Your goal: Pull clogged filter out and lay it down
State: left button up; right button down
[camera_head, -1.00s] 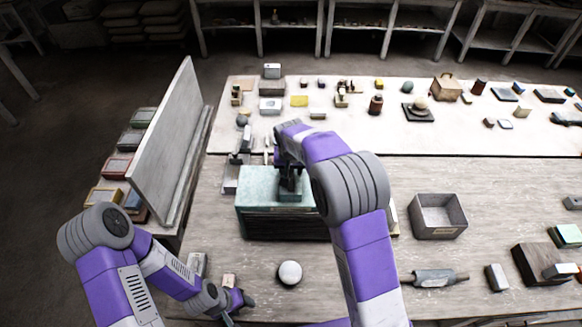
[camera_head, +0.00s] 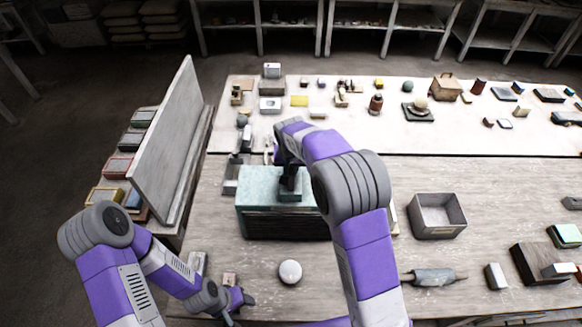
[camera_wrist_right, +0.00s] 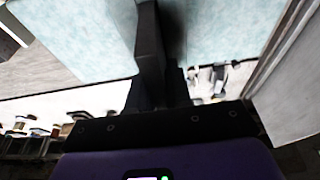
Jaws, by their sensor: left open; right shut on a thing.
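A teal box (camera_head: 258,190) with a dark slatted front stands on the near bench. My right gripper (camera_head: 289,182) reaches down over its top and is shut on a small grey-green piece (camera_head: 290,196), which I take to be the clogged filter. My wrist and fingers hide much of it, and I cannot tell how far it sits in the box. In the right wrist view, the dark fingers (camera_wrist_right: 163,65) stand between pale teal surfaces (camera_wrist_right: 85,35). My left gripper (camera_head: 240,303) is open and low over the bench's front left, apart from the box.
A grey open bin (camera_head: 438,232) stands to the right, and a grey roller-like object (camera_head: 434,277) lies nearer. An upright panel (camera_head: 165,145) edges the left side. Bare bench shows between these things.

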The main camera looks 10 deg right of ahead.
jog(key=shift+r+p, duration=0.45)
jog(key=shift+r, duration=0.35)
jog(key=shift+r+p, duration=0.35)
jog(key=shift+r, duration=1.9)
jog(key=shift+s, duration=0.1)
